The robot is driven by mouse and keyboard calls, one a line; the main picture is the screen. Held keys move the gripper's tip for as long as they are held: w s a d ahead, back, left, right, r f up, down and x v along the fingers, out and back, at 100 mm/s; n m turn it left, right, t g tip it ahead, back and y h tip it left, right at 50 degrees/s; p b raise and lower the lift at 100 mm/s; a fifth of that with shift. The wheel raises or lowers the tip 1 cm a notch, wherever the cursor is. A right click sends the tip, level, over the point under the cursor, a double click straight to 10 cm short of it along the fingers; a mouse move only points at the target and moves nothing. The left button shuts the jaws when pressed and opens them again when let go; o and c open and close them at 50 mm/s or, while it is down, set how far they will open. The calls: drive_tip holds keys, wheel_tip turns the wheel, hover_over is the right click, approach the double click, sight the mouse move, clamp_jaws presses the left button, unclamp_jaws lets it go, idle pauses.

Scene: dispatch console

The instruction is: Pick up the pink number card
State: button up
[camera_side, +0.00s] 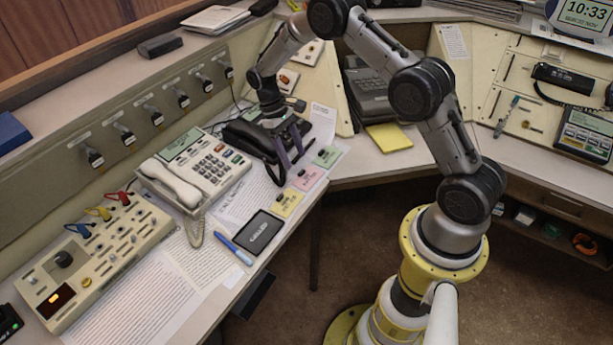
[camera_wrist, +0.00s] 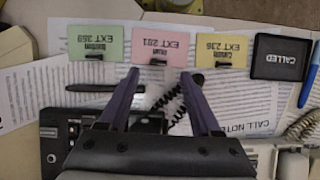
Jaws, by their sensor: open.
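The pink number card (camera_side: 309,179) lies on the desk near its front edge, between the yellow card (camera_side: 287,202) and the green card (camera_side: 328,156). In the wrist view the pink card (camera_wrist: 160,46) reads EXT 281 upside down and has a small dark grip on its lower part. My gripper (camera_side: 291,155) points down over the desk, behind the card row in the side view. In the wrist view the fingertips of my gripper (camera_wrist: 160,73) are apart and empty, just below the pink card and roughly lined up with it.
The green card (camera_wrist: 97,43) and yellow card (camera_wrist: 221,48) flank the pink one closely. A black CALLED tray (camera_side: 258,231) and a blue pen (camera_side: 234,249) lie nearby. A desk phone (camera_side: 194,170) stands left. A dark handset and coiled cord lie close to my gripper.

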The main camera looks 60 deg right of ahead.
sight(300, 170)
drive_tip(key=x, duration=0.4)
drive_tip(key=shift+d, duration=0.1)
clamp_jaws()
